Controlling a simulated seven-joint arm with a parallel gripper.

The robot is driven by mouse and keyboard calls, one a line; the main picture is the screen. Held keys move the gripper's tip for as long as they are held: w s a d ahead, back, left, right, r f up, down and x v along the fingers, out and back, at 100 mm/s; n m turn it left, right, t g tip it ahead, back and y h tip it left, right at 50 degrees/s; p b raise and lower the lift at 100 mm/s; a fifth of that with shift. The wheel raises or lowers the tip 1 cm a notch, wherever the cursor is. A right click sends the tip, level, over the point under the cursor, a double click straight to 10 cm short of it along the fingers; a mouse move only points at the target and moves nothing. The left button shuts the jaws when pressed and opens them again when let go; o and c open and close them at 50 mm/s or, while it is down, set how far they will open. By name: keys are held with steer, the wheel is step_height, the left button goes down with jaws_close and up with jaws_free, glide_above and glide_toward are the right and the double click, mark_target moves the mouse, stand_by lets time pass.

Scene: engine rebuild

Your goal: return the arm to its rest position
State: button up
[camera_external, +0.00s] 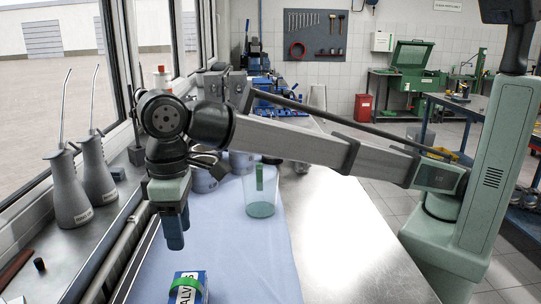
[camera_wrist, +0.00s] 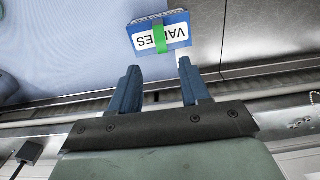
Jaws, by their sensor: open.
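My gripper (camera_external: 174,232) hangs pointing down above the left part of the bench, near the window sill. In the wrist view my gripper (camera_wrist: 158,82) shows two blue fingers spread apart with nothing between them. A blue box with a white "VALVES" label and a green band (camera_external: 189,288) lies on the blue cloth at the bottom of the external view. It also shows in the wrist view (camera_wrist: 145,42), beyond the fingertips and apart from them. My arm reaches across the bench from its green base at the right.
A clear container (camera_external: 261,208) with green contents stands on the blue cloth (camera_external: 235,260), right of my gripper. Grey oil cans (camera_external: 70,195) with long spouts stand on the window sill at left. The bare metal bench top (camera_external: 345,235) on the right is clear.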

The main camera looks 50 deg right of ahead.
steer(key=shift+r, duration=0.3)
stand_by(0.4)
